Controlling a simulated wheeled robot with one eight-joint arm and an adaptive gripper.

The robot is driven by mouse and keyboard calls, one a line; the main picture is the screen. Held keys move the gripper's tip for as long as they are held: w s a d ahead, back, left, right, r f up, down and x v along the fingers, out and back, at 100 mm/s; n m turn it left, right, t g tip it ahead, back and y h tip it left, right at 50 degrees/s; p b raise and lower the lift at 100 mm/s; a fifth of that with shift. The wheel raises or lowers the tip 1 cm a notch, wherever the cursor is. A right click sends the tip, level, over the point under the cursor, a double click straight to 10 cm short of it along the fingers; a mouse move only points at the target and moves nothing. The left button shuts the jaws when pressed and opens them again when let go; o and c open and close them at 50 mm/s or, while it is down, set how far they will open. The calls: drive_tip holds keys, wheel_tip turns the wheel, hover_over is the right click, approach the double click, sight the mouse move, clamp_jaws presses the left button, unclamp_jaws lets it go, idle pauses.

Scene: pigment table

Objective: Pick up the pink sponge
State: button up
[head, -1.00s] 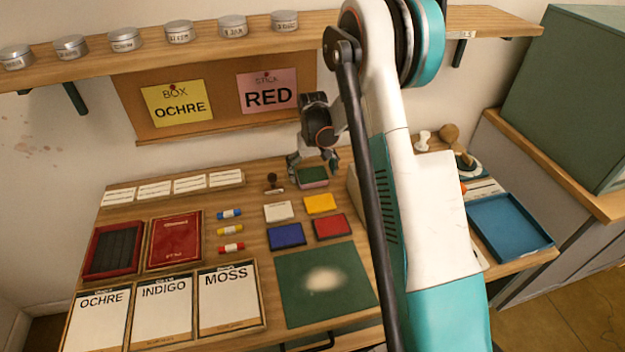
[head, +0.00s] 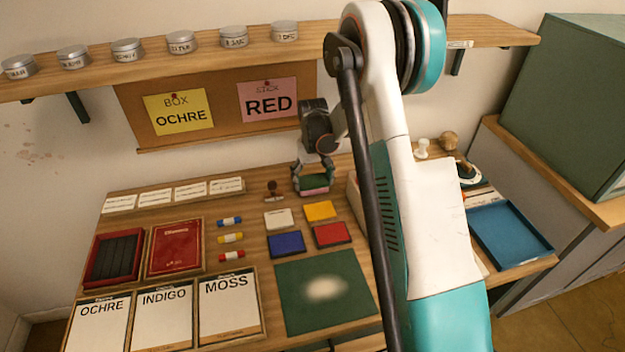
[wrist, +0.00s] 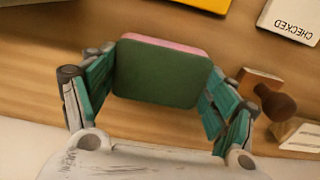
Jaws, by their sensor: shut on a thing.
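The pink sponge (head: 314,182) has a dark green upper face and a pink layer below it. It is at the back middle of the table in the head view. In the wrist view the sponge (wrist: 158,72) shows mostly its green face, with a pink strip along the far edge. My gripper (head: 314,186) is over it, with a finger against each short side. In the wrist view my gripper (wrist: 158,85) has its teal finger pads closed on both ends of the sponge. I cannot tell whether the sponge still touches the table.
A dark-knobbed wooden stamp (head: 272,190) stands close to the left of the sponge. White (head: 278,215), yellow (head: 320,210), blue (head: 286,243) and red (head: 332,234) pads lie in front. A green mat (head: 300,310) is nearer. A blue tray (head: 508,232) is at the right.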

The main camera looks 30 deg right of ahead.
sight(313, 182)
drive_tip(key=r, duration=0.2)
drive_tip(key=r+p, duration=0.1)
drive_tip(key=r, duration=0.1)
drive_tip(key=r+p, duration=0.1)
drive_tip(key=r, duration=0.1)
drive_tip(key=shift+s+r, duration=0.3)
drive_tip(key=shift+s, duration=0.1)
drive_tip(key=s+a+p, duration=0.1)
drive_tip(key=s, duration=0.5)
drive_tip(key=s+a+p, duration=0.1)
drive_tip(key=s, duration=0.5)
drive_tip(key=s+a, duration=0.2)
drive_tip(key=s, duration=0.4)
drive_tip(key=shift+s+f+p, duration=0.15)
drive_tip(key=shift+s+p, duration=0.1)
drive_tip(key=shift+p, duration=0.15)
drive_tip(key=shift+c, duration=1.3)
